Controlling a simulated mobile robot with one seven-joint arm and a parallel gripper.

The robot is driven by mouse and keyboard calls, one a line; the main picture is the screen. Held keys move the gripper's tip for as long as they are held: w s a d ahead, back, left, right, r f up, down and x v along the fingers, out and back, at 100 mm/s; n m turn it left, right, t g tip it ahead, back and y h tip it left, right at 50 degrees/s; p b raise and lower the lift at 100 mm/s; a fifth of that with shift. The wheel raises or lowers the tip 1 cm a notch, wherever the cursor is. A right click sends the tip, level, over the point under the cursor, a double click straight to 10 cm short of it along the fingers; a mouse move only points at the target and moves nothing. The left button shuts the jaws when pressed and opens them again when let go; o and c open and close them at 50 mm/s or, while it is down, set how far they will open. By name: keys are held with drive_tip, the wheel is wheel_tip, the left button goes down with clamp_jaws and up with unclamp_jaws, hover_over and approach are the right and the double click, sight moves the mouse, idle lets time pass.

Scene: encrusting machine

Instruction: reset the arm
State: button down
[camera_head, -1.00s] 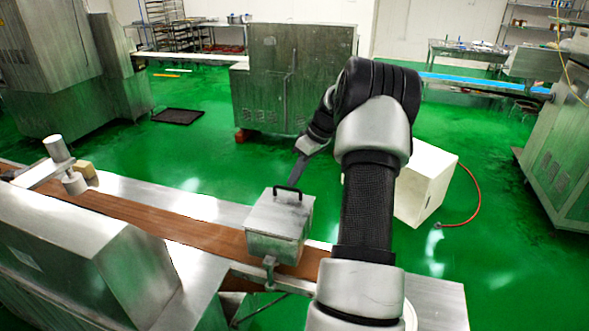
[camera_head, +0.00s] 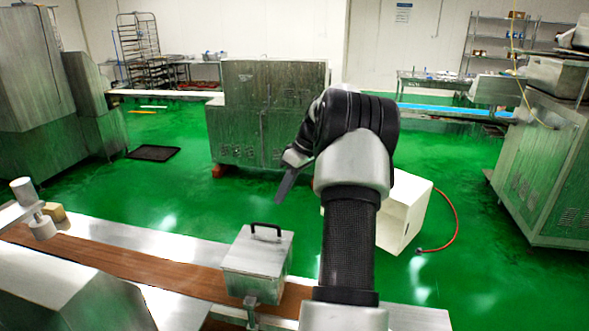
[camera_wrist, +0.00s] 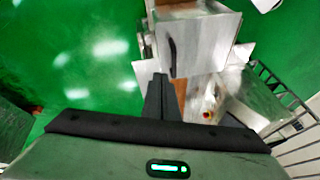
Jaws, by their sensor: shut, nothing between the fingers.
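My arm reaches up and forward in the head view, bent at the elbow. My gripper (camera_head: 281,198) points down and left over the green floor, above and beyond the metal box. Its dark fingers also show in the wrist view (camera_wrist: 166,80); they are shut with nothing held. The metal box (camera_head: 252,275) with a black lid handle (camera_head: 266,229) sits by the brown conveyor belt (camera_head: 110,258). The box also shows in the wrist view (camera_wrist: 205,45), beyond the fingertips. The gripper looks apart from it.
A white cabinet (camera_head: 400,222) with a red hose (camera_head: 455,215) stands on the floor behind my arm. A large steel machine (camera_head: 265,115) stands further back, and another (camera_head: 540,170) stands at the right. Green floor (camera_head: 180,190) is open left of the gripper.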

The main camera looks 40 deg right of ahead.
drive_tip(key=v, duration=1)
drive_tip(key=shift+p, duration=0.3)
